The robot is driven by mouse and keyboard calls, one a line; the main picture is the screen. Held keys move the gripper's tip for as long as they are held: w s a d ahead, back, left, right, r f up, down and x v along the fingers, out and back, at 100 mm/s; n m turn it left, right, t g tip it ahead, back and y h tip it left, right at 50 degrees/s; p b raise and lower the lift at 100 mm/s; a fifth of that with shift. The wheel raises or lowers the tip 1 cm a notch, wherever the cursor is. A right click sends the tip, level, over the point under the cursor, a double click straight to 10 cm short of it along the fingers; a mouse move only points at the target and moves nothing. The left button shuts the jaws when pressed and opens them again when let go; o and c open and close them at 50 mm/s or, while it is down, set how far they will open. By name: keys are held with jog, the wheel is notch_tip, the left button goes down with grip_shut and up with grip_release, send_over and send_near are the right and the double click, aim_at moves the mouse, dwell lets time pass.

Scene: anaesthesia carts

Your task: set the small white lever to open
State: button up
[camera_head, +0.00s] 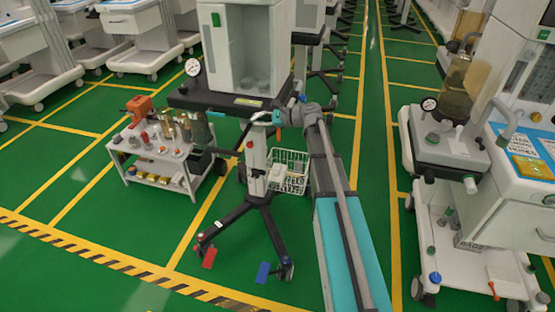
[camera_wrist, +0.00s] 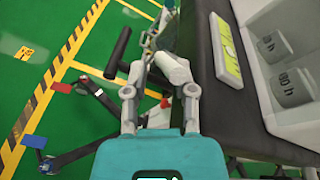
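My gripper (camera_wrist: 160,45) is at the front edge of the cart's dark shelf; in the head view it is at the end of my arm (camera_head: 274,117). A small whitish cylindrical piece (camera_wrist: 172,67), possibly the white lever, shows between or just beyond the finger links in the wrist view. I cannot tell whether the fingers touch it. The fingertips overlap with parts behind them, so their opening is unclear. The lever's setting cannot be read. A black handle bar (camera_wrist: 118,52) sticks out just left of the fingers.
The cart has a dark shelf (camera_head: 215,98), a white cabinet (camera_head: 240,45), a round gauge (camera_head: 193,67) and a wheeled base with red (camera_head: 209,257) and blue (camera_head: 263,272) pedals. A white basket (camera_head: 290,172) hangs below. A low trolley (camera_head: 150,165) stands left; another cart stands right.

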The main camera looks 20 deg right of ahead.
jog(key=shift+f+t+y+b, duration=0.7)
jog(key=shift+y+b, duration=0.5)
jog(key=shift+b, duration=1.5)
jog(key=v, duration=1.4)
jog(key=s+a+r+n+g+h+p, duration=0.2)
jog(key=s+a+n+g+h+p, duration=0.55)
jog(key=a+p, duration=0.65)
jog(key=s+r+n+g+h+p, duration=0.1)
jog(key=s+r+n+h+p, duration=0.2)
jog(key=s+p, duration=0.4)
jog(key=s+r+n+h+p, duration=0.4)
jog(key=s+n+p, duration=0.2)
jog(key=p, duration=0.1)
jog(key=shift+s+r+g, duration=0.25)
jog(key=shift+s+g, duration=0.1)
jog(key=shift+s, duration=0.05)
jog(key=shift+d, duration=0.15)
